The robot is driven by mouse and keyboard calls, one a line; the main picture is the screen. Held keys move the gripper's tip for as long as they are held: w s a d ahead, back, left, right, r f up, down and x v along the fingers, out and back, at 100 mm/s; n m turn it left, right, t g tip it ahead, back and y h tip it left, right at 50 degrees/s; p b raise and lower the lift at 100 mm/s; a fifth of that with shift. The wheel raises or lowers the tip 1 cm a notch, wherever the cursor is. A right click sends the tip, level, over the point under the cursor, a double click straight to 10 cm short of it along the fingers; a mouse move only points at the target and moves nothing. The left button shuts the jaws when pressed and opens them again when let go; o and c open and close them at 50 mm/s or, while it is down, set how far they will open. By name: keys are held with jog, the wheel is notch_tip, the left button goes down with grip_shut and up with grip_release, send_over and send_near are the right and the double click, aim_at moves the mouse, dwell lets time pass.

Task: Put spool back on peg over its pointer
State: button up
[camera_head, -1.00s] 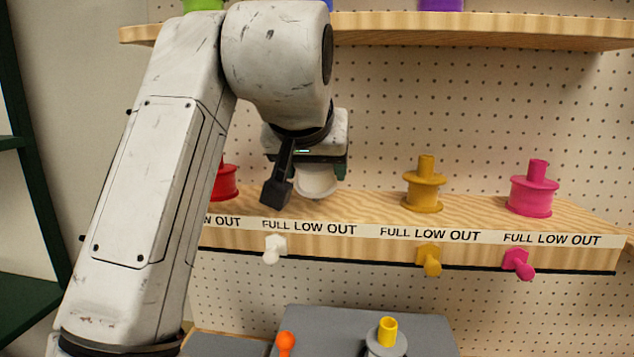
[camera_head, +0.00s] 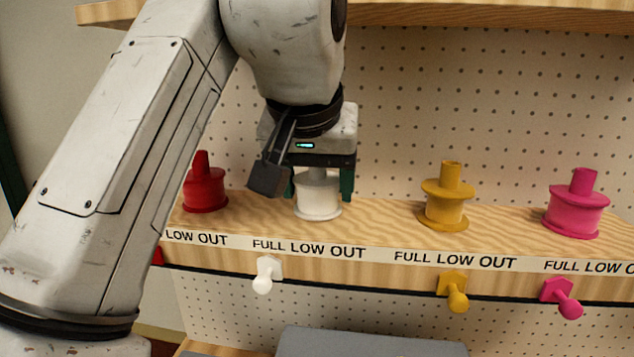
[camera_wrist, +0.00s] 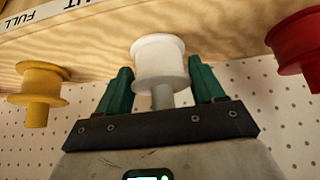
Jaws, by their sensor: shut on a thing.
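The white spool (camera_head: 318,196) stands upright at the wooden shelf's surface (camera_head: 385,210), roughly above and a little right of the white pointer (camera_head: 265,275) on the shelf front. My gripper (camera_head: 318,180) points down from above, its green fingers on either side of the spool's upper part. In the wrist view the spool (camera_wrist: 158,62) sits between the two green fingers of my gripper (camera_wrist: 160,82), its narrow neck towards the palm. I cannot tell whether its base touches the shelf; any peg inside is hidden.
A red spool (camera_head: 205,190) stands to the left, a yellow spool (camera_head: 446,200) and a pink spool (camera_head: 577,205) to the right. Yellow (camera_head: 455,292) and pink (camera_head: 562,298) pointers stick out below. An upper shelf (camera_head: 480,14) runs overhead. Bare shelf lies between the spools.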

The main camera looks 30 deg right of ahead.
jog(key=shift+f, duration=0.1)
jog(key=o, duration=1.2)
jog(key=shift+c, duration=0.2)
jog(key=shift+s+a+r+p, duration=0.1)
jog(key=shift+r+p, duration=0.25)
jog(key=shift+r, duration=0.1)
jog(key=p+v, duration=0.7)
jog(key=v, duration=0.4)
jog(key=shift+s+a, duration=0.1)
jog(key=shift+a, duration=0.05)
